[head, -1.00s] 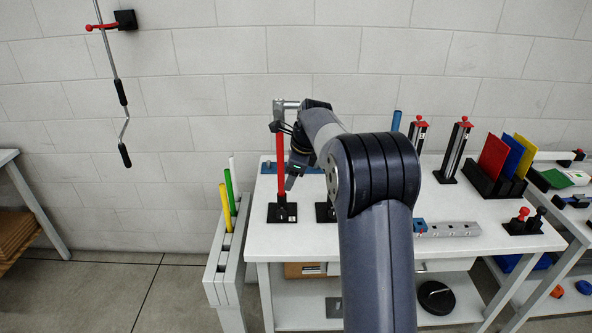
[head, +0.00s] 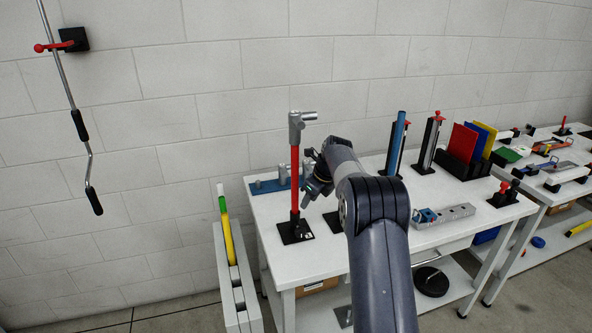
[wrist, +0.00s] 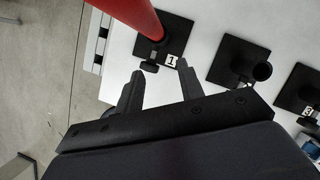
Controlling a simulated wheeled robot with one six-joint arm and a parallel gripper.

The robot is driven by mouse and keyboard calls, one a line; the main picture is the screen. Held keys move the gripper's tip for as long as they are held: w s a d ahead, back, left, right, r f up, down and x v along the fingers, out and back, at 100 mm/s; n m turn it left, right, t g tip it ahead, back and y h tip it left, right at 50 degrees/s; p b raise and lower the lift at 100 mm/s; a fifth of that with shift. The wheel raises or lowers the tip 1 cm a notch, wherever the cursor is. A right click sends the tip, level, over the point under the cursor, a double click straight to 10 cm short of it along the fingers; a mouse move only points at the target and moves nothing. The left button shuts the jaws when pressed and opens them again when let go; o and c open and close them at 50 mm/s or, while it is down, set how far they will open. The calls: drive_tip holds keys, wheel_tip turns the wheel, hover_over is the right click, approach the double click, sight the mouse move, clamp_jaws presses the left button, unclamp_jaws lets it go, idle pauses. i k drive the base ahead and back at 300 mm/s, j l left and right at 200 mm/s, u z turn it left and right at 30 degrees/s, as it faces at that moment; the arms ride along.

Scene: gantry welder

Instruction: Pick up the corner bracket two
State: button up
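I cannot make out for certain which thing is corner bracket two. My gripper (head: 312,192) is just right of a red-handled tool (head: 295,175) with a grey head, upright on a black base. In the wrist view my gripper (wrist: 160,72) is open, with nothing between its fingers. The fingers point at the base marked 1 (wrist: 171,61), where the red handle (wrist: 130,12) rises. A second black stand (wrist: 238,62) with a round socket is to its right, and a third stand (wrist: 296,88) is further right.
On the white table (head: 330,258) are a blue rail (head: 268,186), a grey block with a blue part (head: 445,215) and a rack of coloured plates (head: 468,150). A slotted stand (head: 236,290) is left of the table. A crank rod (head: 78,120) hangs at the wall.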

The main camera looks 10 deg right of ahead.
sight(282, 168)
drive_tip(key=j+z, duration=0.25)
drive_tip(key=j, duration=0.3)
drive_tip(key=j+z, duration=0.25)
drive_tip(key=j, duration=0.3)
drive_tip(key=j+z, duration=0.25)
drive_tip(key=j, duration=0.25)
drive_tip(key=k+j+z, duration=0.25)
drive_tip(key=j, duration=0.25)
drive_tip(key=i+j+z, duration=0.1)
drive_tip(key=j, duration=0.25)
drive_tip(key=i+j, duration=0.15)
drive_tip(key=j, duration=0.25)
drive_tip(key=i+j+z, duration=0.15)
drive_tip(key=j, duration=0.6)
drive_tip(key=i+j+z, duration=0.15)
drive_tip(key=j, duration=0.25)
drive_tip(key=i+j+z, duration=0.25)
drive_tip(key=i+j, duration=0.15)
drive_tip(key=i, duration=0.2)
